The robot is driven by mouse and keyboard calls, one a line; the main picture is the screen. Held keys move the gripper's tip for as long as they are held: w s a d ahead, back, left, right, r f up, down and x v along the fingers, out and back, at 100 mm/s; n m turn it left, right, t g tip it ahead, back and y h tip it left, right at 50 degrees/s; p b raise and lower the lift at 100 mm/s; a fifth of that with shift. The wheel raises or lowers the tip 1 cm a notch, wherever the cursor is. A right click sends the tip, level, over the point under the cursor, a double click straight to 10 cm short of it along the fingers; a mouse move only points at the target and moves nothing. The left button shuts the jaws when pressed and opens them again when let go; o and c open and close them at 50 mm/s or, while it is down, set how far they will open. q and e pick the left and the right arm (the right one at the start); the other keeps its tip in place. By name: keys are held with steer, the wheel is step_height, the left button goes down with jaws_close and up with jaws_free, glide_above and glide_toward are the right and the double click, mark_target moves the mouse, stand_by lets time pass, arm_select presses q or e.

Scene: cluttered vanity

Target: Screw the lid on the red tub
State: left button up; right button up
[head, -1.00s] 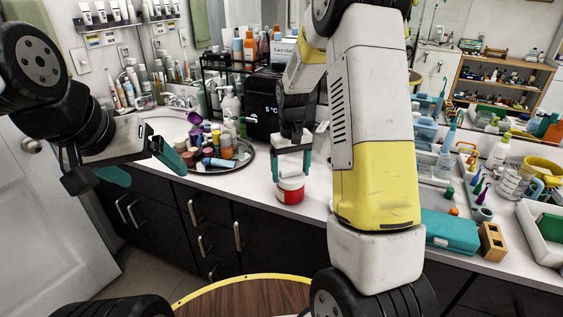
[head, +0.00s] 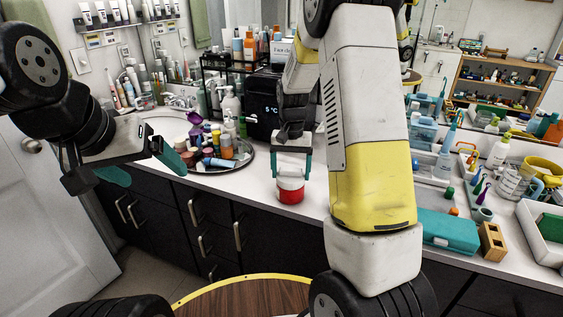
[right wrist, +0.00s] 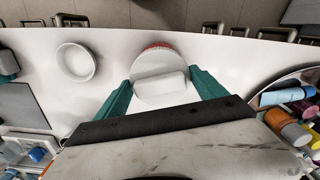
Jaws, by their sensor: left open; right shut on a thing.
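The red tub (head: 290,194) stands upright near the front edge of the white counter, with a white band around it. The white lid (right wrist: 160,78) is round with a raised bar across its top; a red rim of the tub shows past its far edge. The lid sits over the tub's mouth; how far it is threaded cannot be seen. My right gripper (head: 291,172) points down over the tub, its teal fingers shut on the lid, also in the right wrist view (right wrist: 160,84). My left gripper (head: 150,165) is open and empty, left of the counter's front.
A round dark tray (head: 240,166) crowded with bottles and jars lies left of the tub. A black box with a display (head: 262,105) stands behind. A white round dish (right wrist: 76,62) is near the tub in the right wrist view. A teal case (head: 450,232) lies right.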

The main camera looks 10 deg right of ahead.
steer(key=m, duration=0.3)
steer(key=shift+m, duration=0.4)
steer(key=m, duration=0.2)
steer(key=shift+m, duration=1.3)
steer(key=m, duration=0.4)
steer(key=shift+m, duration=0.3)
steer(key=o, duration=1.5)
steer(key=shift+r, duration=0.15)
